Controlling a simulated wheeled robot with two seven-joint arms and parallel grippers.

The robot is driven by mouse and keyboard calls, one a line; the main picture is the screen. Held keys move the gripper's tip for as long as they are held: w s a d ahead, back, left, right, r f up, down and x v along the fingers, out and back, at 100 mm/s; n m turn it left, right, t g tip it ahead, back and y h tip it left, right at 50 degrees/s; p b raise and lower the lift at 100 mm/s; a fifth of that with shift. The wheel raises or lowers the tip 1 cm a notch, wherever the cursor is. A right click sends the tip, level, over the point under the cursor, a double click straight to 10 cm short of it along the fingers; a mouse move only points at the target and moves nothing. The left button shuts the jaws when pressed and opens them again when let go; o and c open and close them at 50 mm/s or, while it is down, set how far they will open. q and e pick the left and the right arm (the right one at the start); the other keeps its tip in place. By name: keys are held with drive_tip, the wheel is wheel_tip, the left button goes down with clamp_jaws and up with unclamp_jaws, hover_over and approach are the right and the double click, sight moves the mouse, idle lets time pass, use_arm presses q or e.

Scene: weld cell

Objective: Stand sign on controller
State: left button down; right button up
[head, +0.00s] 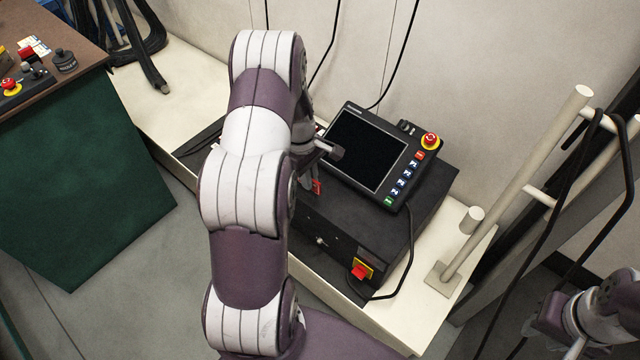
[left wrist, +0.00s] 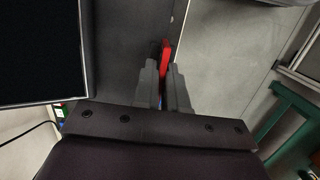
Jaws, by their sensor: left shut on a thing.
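The controller (head: 345,240) is a black box on a pale bench, with a red and yellow switch (head: 362,270) on its front. A small red piece, which I take for the sign (head: 317,187), shows at my left gripper (head: 313,172), in front of the controller's left part. In the left wrist view the sign (left wrist: 165,57) is a thin red strip, seen nearly edge-on. My left gripper (left wrist: 166,80) is shut on it there. My arm hides part of the controller's left side. Part of my right arm shows at the lower right; its fingers cannot be made out.
A teach pendant (head: 368,150) with a red emergency button lies on the controller, close right of my left gripper. A cable runs down the controller's right side. A pale post (head: 515,190) stands right. A green-sided table (head: 80,180) is at left.

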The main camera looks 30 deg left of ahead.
sight(314, 182)
use_arm(q)
drive_tip(key=w, duration=0.1)
drive_tip(key=w+f, duration=0.1)
drive_tip(key=w, duration=0.1)
drive_tip(key=shift+a+f, duration=0.35)
drive_tip(key=shift+w+f+b, duration=0.1)
drive_tip(key=shift+f+b, duration=0.2)
drive_tip(key=shift+f, duration=0.1)
wheel_tip(314, 182, down, 3)
drive_tip(key=shift+r+b, duration=0.1)
drive_tip(key=shift+b, duration=0.35)
drive_tip(key=shift+f, duration=0.3)
drive_tip(key=shift+s+a+r, duration=0.1)
drive_tip(key=shift+s+r, duration=0.05)
drive_tip(key=shift+s, duration=0.1)
use_arm(e)
drive_tip(key=shift+w+d+f, duration=0.15)
drive_tip(key=shift+d+f, duration=0.1)
drive_tip(key=shift+f, duration=0.35)
drive_tip(key=shift+w+d+f, duration=0.15)
drive_tip(key=shift+d+f, duration=0.05)
drive_tip(key=shift+f, duration=0.4)
use_arm(q)
drive_tip(key=c, duration=1.2)
unclamp_jaws()
drive_tip(key=shift+f, duration=0.2)
use_arm(e)
drive_tip(key=shift+w, duration=0.1)
